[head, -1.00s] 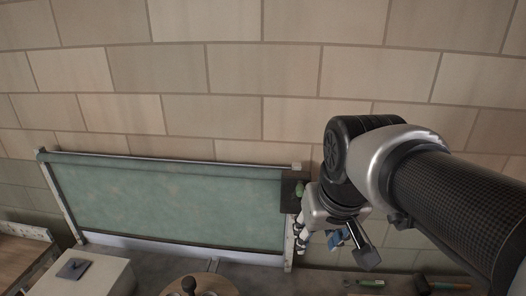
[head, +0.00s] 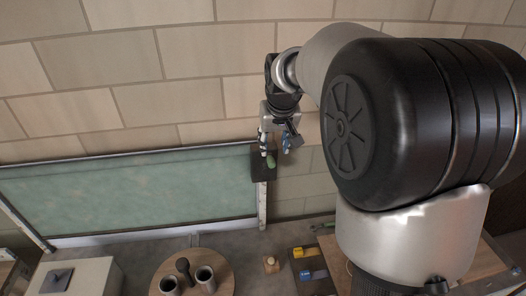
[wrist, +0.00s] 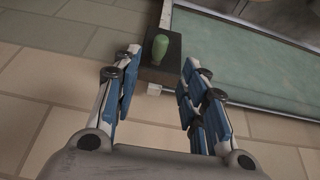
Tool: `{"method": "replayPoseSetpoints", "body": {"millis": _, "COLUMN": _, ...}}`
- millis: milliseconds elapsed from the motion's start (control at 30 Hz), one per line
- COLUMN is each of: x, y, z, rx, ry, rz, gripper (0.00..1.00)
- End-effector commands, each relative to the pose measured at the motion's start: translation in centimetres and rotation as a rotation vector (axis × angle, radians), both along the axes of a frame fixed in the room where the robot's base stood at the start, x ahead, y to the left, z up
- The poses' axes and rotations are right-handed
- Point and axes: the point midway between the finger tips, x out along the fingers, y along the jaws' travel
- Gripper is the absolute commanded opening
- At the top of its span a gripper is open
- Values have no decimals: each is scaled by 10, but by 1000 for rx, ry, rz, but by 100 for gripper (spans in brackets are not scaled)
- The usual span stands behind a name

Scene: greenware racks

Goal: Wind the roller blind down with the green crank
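The roller blind (head: 120,190) is a pale green sheet in a light frame at the left of the head view. It hangs down to near the frame's pale lower edge. The green crank (head: 270,161) sits on a dark box (head: 260,170) at the frame's right end. In the wrist view the green crank handle (wrist: 160,47) stands out from the dark box (wrist: 165,70). My gripper (wrist: 160,62) is open, its two blue-and-white fingers either side of the handle's line. The handle appears beyond the fingertips; contact is not visible. In the head view my gripper (head: 275,143) is close to the crank.
A round wooden board (head: 190,284) with two cups stands below the blind. A pale block (head: 75,278) is at the lower left. A small yellow-and-blue item (head: 310,262) lies on the surface at the right. A block wall (head: 180,100) rises behind.

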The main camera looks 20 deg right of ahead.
Motion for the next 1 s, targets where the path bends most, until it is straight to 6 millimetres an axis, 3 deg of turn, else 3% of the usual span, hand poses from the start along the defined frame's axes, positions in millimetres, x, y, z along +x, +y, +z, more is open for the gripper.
{"method": "replayPoseSetpoints", "body": {"millis": 200, "x": 17, "y": -4, "z": -46, "rx": 1, "ry": 4, "rz": 0, "gripper": 40}}
{"method": "replayPoseSetpoints", "body": {"millis": 400, "x": 30, "y": -7, "z": -75, "rx": 0, "ry": 1, "rz": 0, "gripper": 40}}
{"method": "replayPoseSetpoints", "body": {"millis": 600, "x": 36, "y": -9, "z": -87, "rx": 0, "ry": -2, "rz": 0, "gripper": 40}}
{"method": "replayPoseSetpoints", "body": {"millis": 867, "x": 36, "y": -9, "z": -89, "rx": 0, "ry": -2, "rz": 0, "gripper": 40}}
{"method": "replayPoseSetpoints", "body": {"millis": 1000, "x": 36, "y": -9, "z": -89, "rx": 0, "ry": -2, "rz": 0, "gripper": 32}}
